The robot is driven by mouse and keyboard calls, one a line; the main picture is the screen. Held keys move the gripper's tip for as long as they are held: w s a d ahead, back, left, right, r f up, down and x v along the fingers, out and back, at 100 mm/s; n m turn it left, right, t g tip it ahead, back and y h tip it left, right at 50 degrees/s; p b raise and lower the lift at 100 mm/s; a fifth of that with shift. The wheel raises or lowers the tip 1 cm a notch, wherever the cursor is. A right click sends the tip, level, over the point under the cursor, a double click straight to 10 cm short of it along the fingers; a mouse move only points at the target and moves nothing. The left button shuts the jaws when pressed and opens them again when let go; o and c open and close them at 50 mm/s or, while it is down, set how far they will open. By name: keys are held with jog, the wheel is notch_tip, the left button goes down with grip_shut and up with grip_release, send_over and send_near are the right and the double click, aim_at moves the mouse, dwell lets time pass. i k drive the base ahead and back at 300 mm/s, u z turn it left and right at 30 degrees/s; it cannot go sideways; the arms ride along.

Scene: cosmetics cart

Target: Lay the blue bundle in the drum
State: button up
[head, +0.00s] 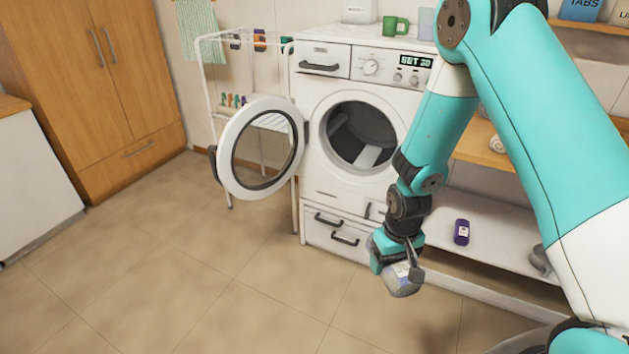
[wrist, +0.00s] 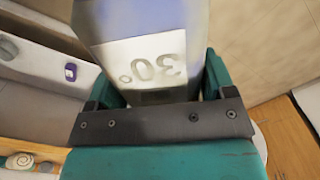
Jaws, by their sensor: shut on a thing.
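My gripper (head: 396,260) is shut on the blue bundle (head: 404,283), a grey-blue piece with a white band. In the wrist view the bundle (wrist: 145,18) sits between the fingers, and its band shows an upside-down "30°". My gripper points down and holds it above the floor, in front of the washer and apart from it. The washer's drum (head: 350,126) is dark, with its round door (head: 226,167) swung open to the left. A pale shape (head: 368,157) shows low inside the drum; I cannot tell what it is.
A purple bottle (head: 462,232) stands on the low white shelf (head: 485,252) right of the washer. A white drying rack (head: 203,90) stands behind the open door. The floor at the left is clear.

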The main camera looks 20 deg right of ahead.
aim_at(364, 161)
jog(key=u, duration=1.1)
jog(key=i, duration=1.6)
jog(key=z, duration=1.45)
jog(key=i, duration=0.5)
jog(key=z, duration=0.5)
